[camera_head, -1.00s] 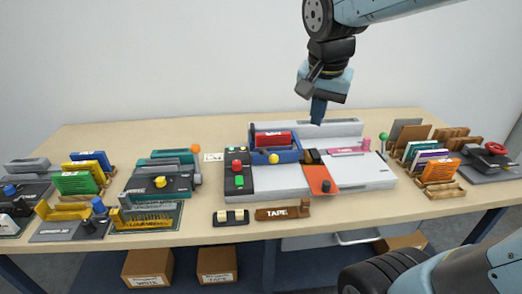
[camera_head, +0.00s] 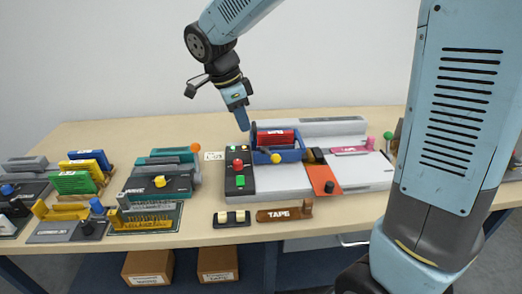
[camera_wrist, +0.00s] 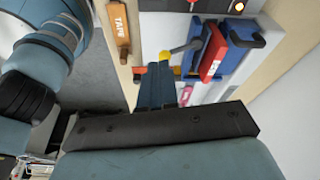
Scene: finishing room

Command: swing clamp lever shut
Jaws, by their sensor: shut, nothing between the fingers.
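A blue clamp frame (camera_head: 288,155) holds a red block (camera_head: 275,138) on the long grey-white machine base. A yellow ball knob (camera_head: 276,158) shows at its front. In the wrist view, the yellow knob (camera_wrist: 165,55) ends a short dark lever (camera_wrist: 186,47) beside the red block (camera_wrist: 212,52) and blue frame (camera_wrist: 241,44). My gripper (camera_head: 243,122) is shut and empty, pointing down above the left end of the clamp frame. In the wrist view, my fingers (camera_wrist: 158,72) overlap the area just below the knob; I cannot tell whether they touch anything.
A black button box (camera_head: 239,170) with red and green buttons stands left of the clamp. An orange-red plate (camera_head: 324,180) and a pink lever (camera_head: 350,150) lie to the right. A tape holder (camera_head: 284,214) lies in front. Other fixtures (camera_head: 155,185) fill the left.

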